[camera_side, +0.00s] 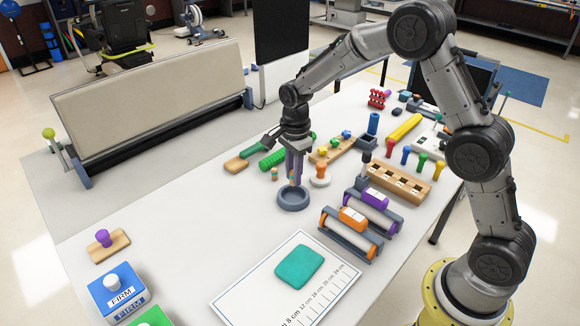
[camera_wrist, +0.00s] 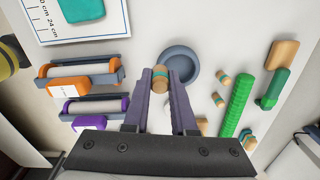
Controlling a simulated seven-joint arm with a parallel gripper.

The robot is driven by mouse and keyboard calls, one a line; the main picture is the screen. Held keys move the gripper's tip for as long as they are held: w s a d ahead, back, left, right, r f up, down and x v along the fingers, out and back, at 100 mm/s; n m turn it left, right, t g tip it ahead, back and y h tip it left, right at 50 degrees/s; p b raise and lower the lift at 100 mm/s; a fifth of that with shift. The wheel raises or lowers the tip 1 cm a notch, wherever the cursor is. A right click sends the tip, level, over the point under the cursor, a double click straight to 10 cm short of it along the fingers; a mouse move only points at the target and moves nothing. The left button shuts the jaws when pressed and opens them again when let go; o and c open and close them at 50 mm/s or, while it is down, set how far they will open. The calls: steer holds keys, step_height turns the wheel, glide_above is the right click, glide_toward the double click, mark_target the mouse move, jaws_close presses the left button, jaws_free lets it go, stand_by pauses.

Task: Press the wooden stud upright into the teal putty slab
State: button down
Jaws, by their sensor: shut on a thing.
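The teal putty slab (camera_side: 299,265) lies flat on a white ruled sheet near the front; its edge also shows in the wrist view (camera_wrist: 82,9). My gripper (camera_side: 294,181) is pointing down at a grey round dish (camera_side: 293,200), well behind the slab. In the wrist view my gripper (camera_wrist: 160,75) is shut on a wooden stud (camera_wrist: 160,84) with a teal band. The stud overlaps the left rim of the dish in that view; I cannot tell whether it touches the dish. Two similar studs (camera_wrist: 220,79) (camera_wrist: 218,100) are on the table beside the dish.
A green ridged roll (camera_side: 272,159) and a wooden peg rack (camera_side: 398,184) stand further back. The table left of the dish is clear.

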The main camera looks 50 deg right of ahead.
steer(key=s+a+f, duration=0.2)
steer(key=s+a, duration=0.6)
steer(key=a, duration=0.1)
steer(key=n, duration=0.2)
glide_above(289, 275)
steer(key=shift+f, duration=3)
steer(key=shift+f, duration=0.4)
steer(key=shift+s+d+f, duration=0.1)
steer(key=shift+s+f, duration=0.05)
steer(key=shift+f, duration=0.2)
steer(key=c, duration=0.7)
jaws_free()
steer(key=shift+o, duration=0.2)
steer(key=shift+r, duration=0.1)
